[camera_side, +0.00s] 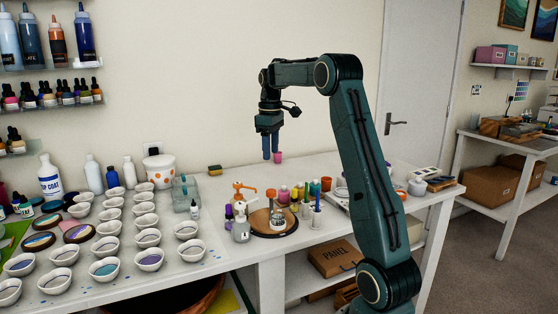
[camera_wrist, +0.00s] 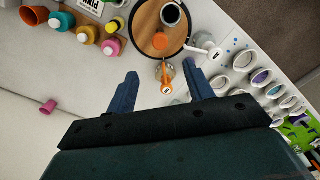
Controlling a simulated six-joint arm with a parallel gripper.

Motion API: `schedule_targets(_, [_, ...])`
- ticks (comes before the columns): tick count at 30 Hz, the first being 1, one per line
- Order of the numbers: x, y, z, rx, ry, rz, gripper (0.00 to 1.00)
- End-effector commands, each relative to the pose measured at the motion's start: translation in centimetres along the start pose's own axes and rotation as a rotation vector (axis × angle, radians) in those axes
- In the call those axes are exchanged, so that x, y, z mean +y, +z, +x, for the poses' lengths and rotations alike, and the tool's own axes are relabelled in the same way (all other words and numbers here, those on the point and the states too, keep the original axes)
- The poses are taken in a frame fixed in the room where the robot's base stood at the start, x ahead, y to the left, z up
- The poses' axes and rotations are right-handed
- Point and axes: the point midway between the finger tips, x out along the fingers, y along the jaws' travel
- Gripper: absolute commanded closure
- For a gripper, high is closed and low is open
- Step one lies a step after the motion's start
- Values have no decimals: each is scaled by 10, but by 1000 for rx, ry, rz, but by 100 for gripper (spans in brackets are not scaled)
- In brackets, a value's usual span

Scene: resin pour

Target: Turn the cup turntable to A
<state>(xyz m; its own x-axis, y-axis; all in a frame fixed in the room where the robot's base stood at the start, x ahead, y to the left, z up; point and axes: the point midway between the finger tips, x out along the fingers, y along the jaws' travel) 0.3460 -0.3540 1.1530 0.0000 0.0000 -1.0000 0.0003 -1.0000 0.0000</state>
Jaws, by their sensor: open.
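The cup turntable (camera_side: 260,223) is a round wooden disc with a dark rim, near the front edge of the bench. It also shows at the top of the wrist view (camera_wrist: 145,22), partly cut off.
An orange-topped pump (camera_wrist: 164,88) and a white pump bottle (camera_side: 240,231) stand close beside the turntable. Colored bottles (camera_wrist: 88,36) cluster nearby. Several white bowls (camera_side: 149,259) cover the left of the bench. A small pink cup (camera_wrist: 48,106) is on the bench towards the wall.

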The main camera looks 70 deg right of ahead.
Motion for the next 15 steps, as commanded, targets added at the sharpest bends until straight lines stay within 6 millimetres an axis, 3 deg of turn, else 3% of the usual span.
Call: schedule_targets(15, [-1,0,69,-3,-3,0,48])
